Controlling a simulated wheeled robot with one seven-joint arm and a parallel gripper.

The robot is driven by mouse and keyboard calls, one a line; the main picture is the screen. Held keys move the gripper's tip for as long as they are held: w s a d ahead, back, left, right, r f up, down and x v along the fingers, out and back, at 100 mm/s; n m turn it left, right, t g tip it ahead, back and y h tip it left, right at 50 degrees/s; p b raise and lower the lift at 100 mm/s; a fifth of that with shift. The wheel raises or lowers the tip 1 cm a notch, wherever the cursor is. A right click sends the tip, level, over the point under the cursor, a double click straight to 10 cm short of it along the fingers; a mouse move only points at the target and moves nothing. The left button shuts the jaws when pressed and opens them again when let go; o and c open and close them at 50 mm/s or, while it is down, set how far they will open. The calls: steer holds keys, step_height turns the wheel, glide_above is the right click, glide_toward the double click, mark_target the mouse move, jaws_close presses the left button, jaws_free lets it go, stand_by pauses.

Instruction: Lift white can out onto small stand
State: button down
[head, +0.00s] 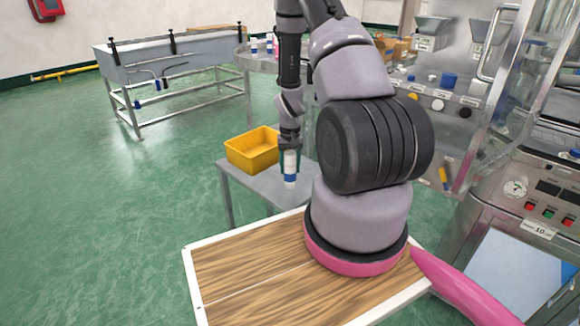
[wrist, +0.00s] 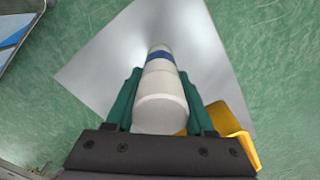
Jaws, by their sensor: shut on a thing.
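The white can (head: 290,168) has a blue band and hangs upright in my gripper (head: 289,152). My gripper is shut on it, and in the wrist view the can (wrist: 160,105) sits between the two green fingers (wrist: 160,100).
A yellow bin (head: 252,150) stands on the left part of the stand, close to the can. A crimping machine with a control panel (head: 540,205) is at the right. A round table (head: 262,62) with several cans is behind. A long metal tank (head: 180,55) stands back left.

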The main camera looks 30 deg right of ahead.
steer(key=shift+f, duration=0.1)
steer(key=shift+c, duration=0.9)
jaws_free()
step_height(320, 180, up, 11)
steer(key=shift+f, duration=0.1)
